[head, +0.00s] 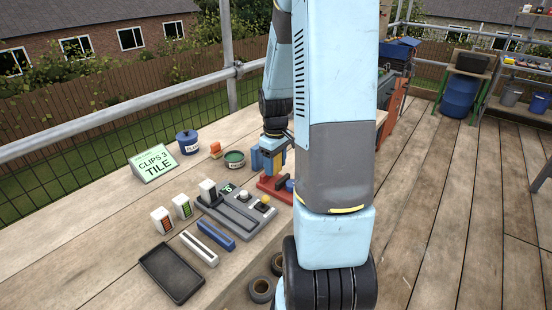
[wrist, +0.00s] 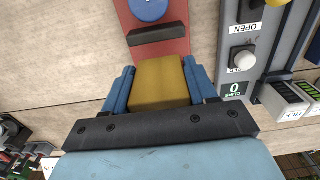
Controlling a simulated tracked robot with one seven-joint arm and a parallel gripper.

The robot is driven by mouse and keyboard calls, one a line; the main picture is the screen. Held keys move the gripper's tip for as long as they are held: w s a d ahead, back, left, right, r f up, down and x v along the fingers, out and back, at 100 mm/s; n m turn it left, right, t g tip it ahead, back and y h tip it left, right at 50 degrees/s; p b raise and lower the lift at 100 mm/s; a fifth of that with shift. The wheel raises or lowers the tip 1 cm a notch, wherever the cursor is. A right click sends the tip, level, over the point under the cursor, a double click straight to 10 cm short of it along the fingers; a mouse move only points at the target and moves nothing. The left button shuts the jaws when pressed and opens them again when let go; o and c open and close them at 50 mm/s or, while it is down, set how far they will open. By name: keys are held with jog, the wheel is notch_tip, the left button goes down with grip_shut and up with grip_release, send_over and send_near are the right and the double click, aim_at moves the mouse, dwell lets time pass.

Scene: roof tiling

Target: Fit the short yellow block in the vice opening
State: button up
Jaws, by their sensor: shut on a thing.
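The yellow block (wrist: 160,82) is clamped between the two blue fingers of my gripper (wrist: 160,90) in the wrist view. In the head view my gripper (head: 269,160) hangs over the back left part of the red vice (head: 272,190), pointing down. The vice also shows in the wrist view (wrist: 176,12), with a dark jaw bar (wrist: 158,34) and a round blue part. The block's edge appears close to that bar; I cannot tell whether they touch or whether the block is in the opening. My arm hides part of the vice in the head view.
A grey clip station (head: 240,215) with buttons stands beside the vice. A green tin (head: 234,159), a blue pot (head: 188,142), a sign (head: 153,163) and a black tray (head: 171,273) are also on the bench. Bare bench lies at the front left.

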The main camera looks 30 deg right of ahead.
aim_at(276, 173)
jog(key=shift+f, duration=1.35)
jog(key=shift+s, duration=0.15)
jog(key=shift+f, duration=0.5)
dwell(1.2)
jog(key=o, duration=1.1)
jog(key=shift+o, duration=0.2)
jog(key=shift+r, duration=0.15)
